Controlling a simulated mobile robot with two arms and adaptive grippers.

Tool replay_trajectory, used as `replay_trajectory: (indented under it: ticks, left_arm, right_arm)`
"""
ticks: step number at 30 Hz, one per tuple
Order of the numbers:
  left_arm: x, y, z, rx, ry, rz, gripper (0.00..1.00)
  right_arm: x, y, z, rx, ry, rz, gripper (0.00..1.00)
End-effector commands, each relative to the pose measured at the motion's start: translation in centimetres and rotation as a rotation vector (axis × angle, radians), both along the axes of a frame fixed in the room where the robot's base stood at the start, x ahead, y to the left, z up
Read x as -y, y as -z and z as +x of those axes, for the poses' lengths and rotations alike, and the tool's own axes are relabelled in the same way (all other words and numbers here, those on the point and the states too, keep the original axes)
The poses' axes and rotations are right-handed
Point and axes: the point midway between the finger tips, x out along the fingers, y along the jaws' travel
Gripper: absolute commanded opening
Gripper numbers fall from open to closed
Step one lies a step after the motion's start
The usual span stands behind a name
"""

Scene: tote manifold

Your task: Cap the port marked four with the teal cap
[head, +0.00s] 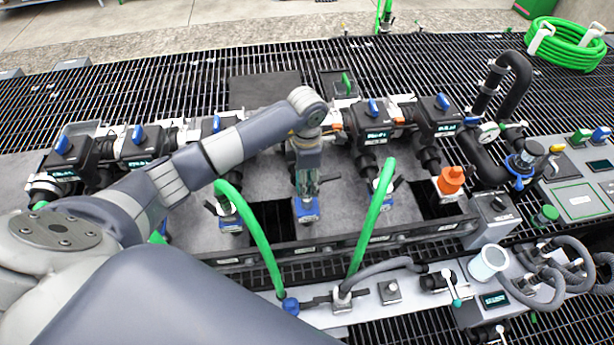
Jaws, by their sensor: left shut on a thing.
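My left gripper (307,185) points down over the middle of the manifold. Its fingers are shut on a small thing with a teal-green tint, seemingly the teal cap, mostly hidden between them. Directly below the fingertips is a blue-faced port end (306,209); I cannot tell whether the held thing touches it. Similar blue-ended ports show to the left (231,224) and to the right (387,203). The port numbers are too small to read, so I cannot tell which is four. My right gripper is not in view.
An orange cap (451,180) sits on the outlet at the right. Two green hoses (256,240) (374,220) rise either side of my gripper. Black valves with blue handles (374,108) line the back. A white cup (488,262) stands at the front right.

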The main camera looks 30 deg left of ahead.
Motion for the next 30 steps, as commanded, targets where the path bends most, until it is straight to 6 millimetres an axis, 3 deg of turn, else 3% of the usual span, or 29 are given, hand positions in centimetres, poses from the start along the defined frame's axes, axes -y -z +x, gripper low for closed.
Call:
replay_trajectory:
  ticks: [30]
  left_arm:
    - [0.0,7.4,0.1,0.001,0.000,0.000,0.18]
  right_arm:
    - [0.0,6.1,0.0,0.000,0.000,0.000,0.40]
